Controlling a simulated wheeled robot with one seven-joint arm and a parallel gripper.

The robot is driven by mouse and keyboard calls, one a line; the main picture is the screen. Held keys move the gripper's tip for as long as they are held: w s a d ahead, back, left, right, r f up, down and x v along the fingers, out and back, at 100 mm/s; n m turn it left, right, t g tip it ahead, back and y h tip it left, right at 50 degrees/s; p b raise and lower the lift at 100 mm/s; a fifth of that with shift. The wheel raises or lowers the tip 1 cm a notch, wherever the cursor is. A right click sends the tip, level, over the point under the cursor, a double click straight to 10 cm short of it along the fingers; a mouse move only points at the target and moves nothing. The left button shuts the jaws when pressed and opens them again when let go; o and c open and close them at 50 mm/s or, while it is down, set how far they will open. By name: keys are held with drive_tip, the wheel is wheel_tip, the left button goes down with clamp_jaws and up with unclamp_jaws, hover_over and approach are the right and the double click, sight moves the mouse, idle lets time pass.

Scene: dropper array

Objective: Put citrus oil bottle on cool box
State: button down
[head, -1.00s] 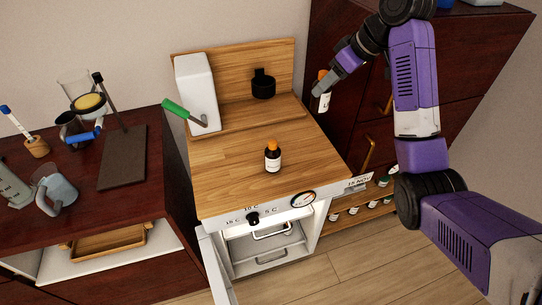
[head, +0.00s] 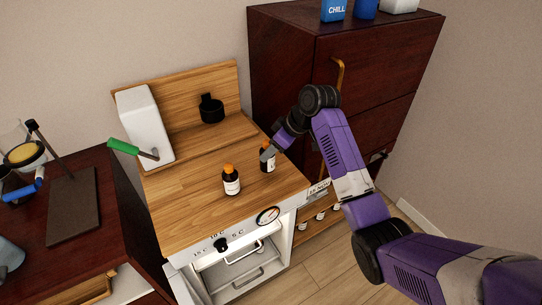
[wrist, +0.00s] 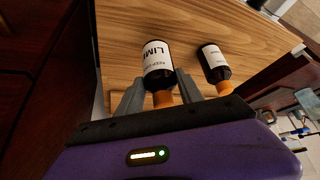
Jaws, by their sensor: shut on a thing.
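My gripper (head: 267,152) is shut on a dark bottle (head: 267,162) with an orange cap and a white label. In the wrist view, this held bottle (wrist: 158,62) lies between the two fingers (wrist: 160,92), and its label reads "LIM", the rest being cut off. It is over the right part of the wooden top of the cool box (head: 185,205). I cannot tell whether its base touches the wood. A second, similar bottle (head: 231,182) stands upright on the same top, to the left and nearer; it also shows in the wrist view (wrist: 213,62).
The cool box front is open, showing drawers (head: 235,265). A dark cabinet (head: 285,60) stands behind.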

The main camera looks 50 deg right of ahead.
drive_tip(key=shift+f, duration=1.45)
drive_tip(key=shift+f, duration=0.15)
drive_tip(key=c, duration=0.8)
unclamp_jaws()
drive_tip(key=shift+o, duration=0.2)
drive_tip(key=b+v, duration=0.1)
drive_tip(key=v, duration=1.1)
